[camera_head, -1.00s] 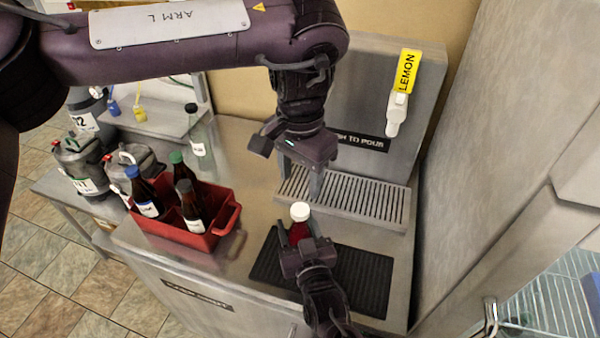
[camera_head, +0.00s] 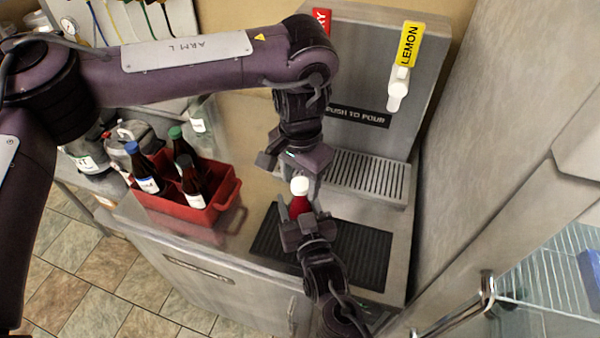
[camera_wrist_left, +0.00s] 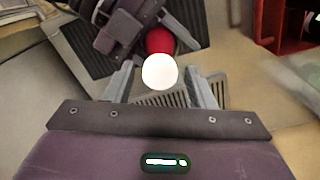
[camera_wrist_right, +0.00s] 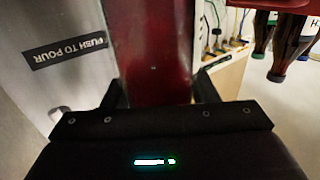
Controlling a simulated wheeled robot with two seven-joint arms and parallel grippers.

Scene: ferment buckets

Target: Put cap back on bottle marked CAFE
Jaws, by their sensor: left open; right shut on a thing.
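A red bottle (camera_head: 300,206) with a white top (camera_head: 299,186) stands upright over the dark mat. My right gripper (camera_head: 304,226) is shut on its body, which fills the right wrist view (camera_wrist_right: 155,50). My left gripper (camera_head: 299,176) is open, close above the white top. The left wrist view shows the white top (camera_wrist_left: 160,71) between its spread fingers; contact is not visible. In the red crate stand a blue-topped bottle (camera_head: 147,178), a green-topped bottle (camera_head: 180,148) and a dark-topped bottle (camera_head: 193,185). I cannot read CAFE on any label.
The red crate (camera_head: 215,208) stands left of the dark mat (camera_head: 355,250). Behind the mat are a drip grate (camera_head: 370,172) and a dispenser with a LEMON tap (camera_head: 397,90). Grey canisters (camera_head: 85,155) stand at far left. A wall or cabinet side closes the right.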

